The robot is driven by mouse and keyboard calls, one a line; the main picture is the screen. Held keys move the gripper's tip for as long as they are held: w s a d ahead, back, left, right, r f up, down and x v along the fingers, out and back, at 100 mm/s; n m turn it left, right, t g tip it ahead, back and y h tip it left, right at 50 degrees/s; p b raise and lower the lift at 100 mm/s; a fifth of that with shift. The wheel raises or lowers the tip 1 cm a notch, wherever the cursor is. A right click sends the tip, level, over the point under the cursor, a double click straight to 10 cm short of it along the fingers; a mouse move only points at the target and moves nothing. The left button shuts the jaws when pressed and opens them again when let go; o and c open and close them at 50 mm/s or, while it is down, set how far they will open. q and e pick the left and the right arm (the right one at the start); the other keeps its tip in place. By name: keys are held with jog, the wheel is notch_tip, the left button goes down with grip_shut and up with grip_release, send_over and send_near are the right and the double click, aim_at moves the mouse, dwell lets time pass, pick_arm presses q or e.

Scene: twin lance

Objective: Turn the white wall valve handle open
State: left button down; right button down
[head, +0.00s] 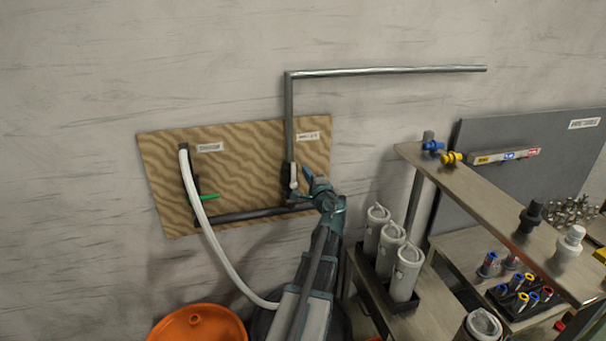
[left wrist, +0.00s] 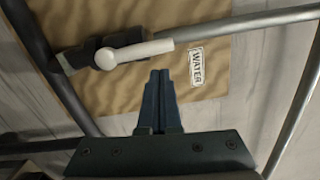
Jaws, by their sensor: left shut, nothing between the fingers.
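The white valve handle (head: 293,183) is on a dark valve body at the lower end of the vertical grey pipe on the wooden wall board. In the left wrist view the white handle (left wrist: 140,51) runs from a round hub, roughly in line with the pipe behind it. My left gripper (head: 308,175) is just right of the handle in the head view. In the wrist view its dark fingers (left wrist: 160,76) are shut and empty, with the tips close below the handle's free end. Contact cannot be judged. A "WATER" label (left wrist: 196,67) is beside the handle. My right gripper is not in view.
A green handle (head: 209,197) and a white hose (head: 204,220) are at the board's left. A dark horizontal pipe (head: 240,215) crosses the bottom. Bare wall lies above.

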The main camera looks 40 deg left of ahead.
pick_arm(q)
jog(key=w+d+v, duration=0.1)
jog(key=w+v, duration=0.1)
jog(key=v, duration=0.8)
jog(key=shift+s+d, duration=0.2)
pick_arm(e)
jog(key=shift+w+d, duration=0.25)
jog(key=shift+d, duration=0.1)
